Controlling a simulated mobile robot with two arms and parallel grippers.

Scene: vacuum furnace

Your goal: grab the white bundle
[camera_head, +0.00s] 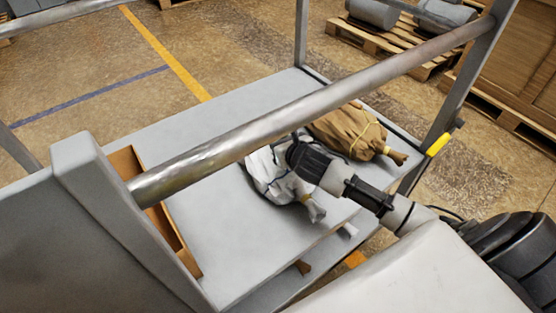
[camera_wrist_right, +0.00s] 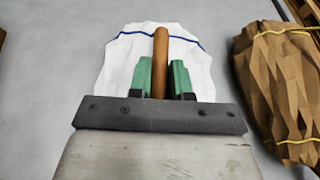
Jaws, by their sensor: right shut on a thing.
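The white bundle (camera_head: 268,180), tied with a blue band, lies on the grey cart shelf, partly hidden by my right gripper (camera_head: 305,155). In the right wrist view the white bundle (camera_wrist_right: 118,65) is straight ahead. My right gripper's green fingers (camera_wrist_right: 160,80) are shut on a brown rod (camera_wrist_right: 160,60) that runs over the bundle and looks like its handle. Whether the bundle touches the shelf beneath it is hidden. My left gripper is not in view.
A brown bundle (camera_head: 350,132) with yellow bands lies close by; it also shows in the wrist view (camera_wrist_right: 272,95). A metal rail (camera_head: 230,145) crosses above the shelf (camera_head: 200,135). A brown wooden box (camera_head: 180,240) stands at the left.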

